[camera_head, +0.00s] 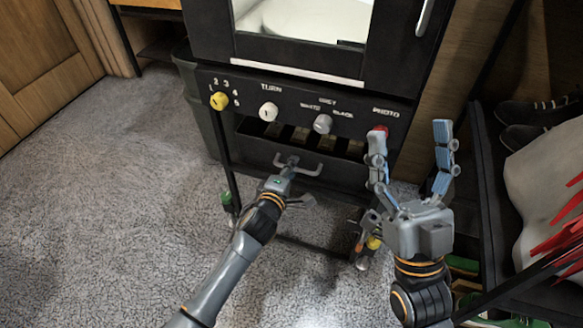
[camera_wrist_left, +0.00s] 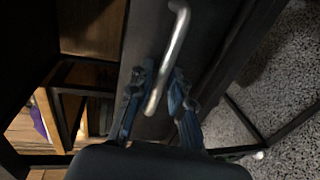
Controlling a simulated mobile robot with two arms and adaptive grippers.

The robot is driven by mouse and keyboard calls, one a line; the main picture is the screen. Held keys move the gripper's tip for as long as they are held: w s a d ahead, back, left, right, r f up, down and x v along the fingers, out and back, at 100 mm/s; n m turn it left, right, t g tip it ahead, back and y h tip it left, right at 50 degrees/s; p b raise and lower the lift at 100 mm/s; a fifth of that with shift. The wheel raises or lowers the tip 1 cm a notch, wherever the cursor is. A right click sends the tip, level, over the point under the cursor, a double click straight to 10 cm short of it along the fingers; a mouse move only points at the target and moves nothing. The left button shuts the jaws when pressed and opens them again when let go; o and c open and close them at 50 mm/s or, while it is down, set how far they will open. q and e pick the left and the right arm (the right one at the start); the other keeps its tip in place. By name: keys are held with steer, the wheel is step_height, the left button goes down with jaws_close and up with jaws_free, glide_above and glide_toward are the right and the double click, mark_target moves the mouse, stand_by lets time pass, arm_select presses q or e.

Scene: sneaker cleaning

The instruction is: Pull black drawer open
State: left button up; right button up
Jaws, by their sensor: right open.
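The black drawer (camera_head: 262,154) is under the control panel of a black cabinet. It stands partly open, and some brownish contents show behind its front. Its grey metal handle (camera_head: 312,169) is on the front face and also shows in the left wrist view (camera_wrist_left: 178,38). My left gripper (camera_head: 288,165) is at the left part of the handle. In the left wrist view its blue-padded fingers (camera_wrist_left: 163,80) close in on both sides of the handle bar. My right gripper (camera_head: 408,142) is open and empty, with its fingers pointing up in front of the panel's right end.
The panel has a yellow knob (camera_head: 219,101), a white knob (camera_head: 268,112), a grey knob (camera_head: 322,124) and a red button (camera_head: 379,130). A rack with shoes (camera_head: 545,190) stands at the right. Grey carpet (camera_head: 110,190) is clear at the left.

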arm_select(q)
jaws_close()
